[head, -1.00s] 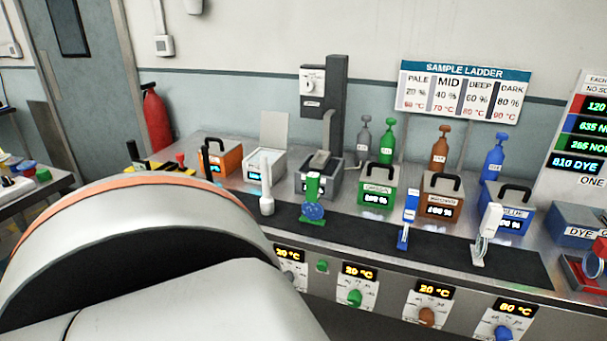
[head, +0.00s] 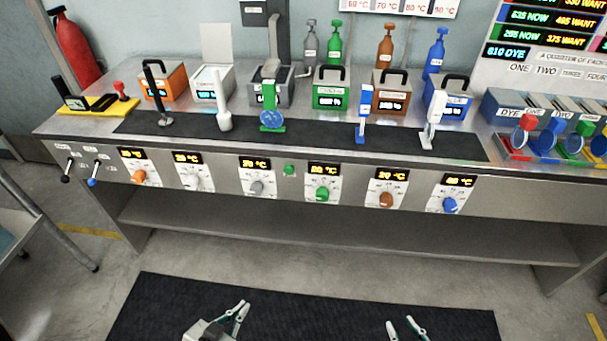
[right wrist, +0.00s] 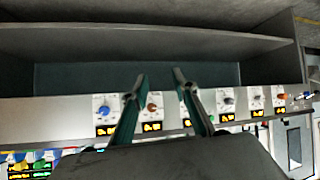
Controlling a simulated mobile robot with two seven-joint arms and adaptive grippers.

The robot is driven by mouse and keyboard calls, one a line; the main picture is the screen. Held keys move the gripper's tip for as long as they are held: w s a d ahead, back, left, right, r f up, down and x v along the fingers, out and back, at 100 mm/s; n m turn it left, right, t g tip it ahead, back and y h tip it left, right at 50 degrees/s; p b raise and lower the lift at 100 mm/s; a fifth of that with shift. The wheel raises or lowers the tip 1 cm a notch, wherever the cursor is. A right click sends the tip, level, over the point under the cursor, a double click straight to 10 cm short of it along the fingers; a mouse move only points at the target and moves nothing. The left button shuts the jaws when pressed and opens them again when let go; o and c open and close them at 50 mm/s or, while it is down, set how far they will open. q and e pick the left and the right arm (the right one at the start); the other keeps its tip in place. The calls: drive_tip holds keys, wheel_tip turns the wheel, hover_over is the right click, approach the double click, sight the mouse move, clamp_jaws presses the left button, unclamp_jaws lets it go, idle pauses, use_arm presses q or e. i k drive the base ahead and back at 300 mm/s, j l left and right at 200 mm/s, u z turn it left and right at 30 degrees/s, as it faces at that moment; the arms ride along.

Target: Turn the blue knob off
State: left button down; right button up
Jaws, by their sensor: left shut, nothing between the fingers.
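The blue knob (head: 450,205) is at the right end of the row of dials on the bench's front panel, under a lit yellow display (head: 457,181). It also shows in the right wrist view (right wrist: 104,111), left of the fingers. My left gripper (head: 241,309) is low at the bottom of the head view, shut and empty, well away from the knob. My right gripper (head: 406,325) is at the bottom edge, lower than the knob and slightly left of it. Its fingers are apart with nothing between them, as the right wrist view (right wrist: 163,78) also shows.
A brown knob (head: 386,199) and a green knob (head: 323,194) sit left of the blue one. A small blue-tipped lever (head: 93,182) is at the panel's far left. The bench top holds labelled boxes and tools. A dark floor mat (head: 300,300) lies before the open shelf.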

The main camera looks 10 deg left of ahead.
sight(450, 206)
drive_tip(key=k+j, duration=0.25)
drive_tip(key=k, duration=0.15)
drive_tip(key=k+j, duration=0.2)
drive_tip(key=k, duration=0.2)
drive_tip(key=i+l, duration=0.1)
drive_tip(key=l, duration=0.35)
drive_tip(key=i+l, duration=0.15)
drive_tip(key=l, duration=0.25)
drive_tip(key=i+l, duration=0.1)
drive_tip(key=l, duration=0.35)
drive_tip(key=i+l, duration=0.1)
drive_tip(key=l, duration=0.3)
drive_tip(key=i+l, duration=0.1)
drive_tip(key=l, duration=0.35)
drive_tip(key=i+l, duration=0.15)
drive_tip(key=l, duration=0.25)
drive_tip(key=i+l, duration=0.1)
drive_tip(key=l, duration=0.35)
drive_tip(key=i+l+u, duration=0.1)
drive_tip(key=l, duration=0.35)
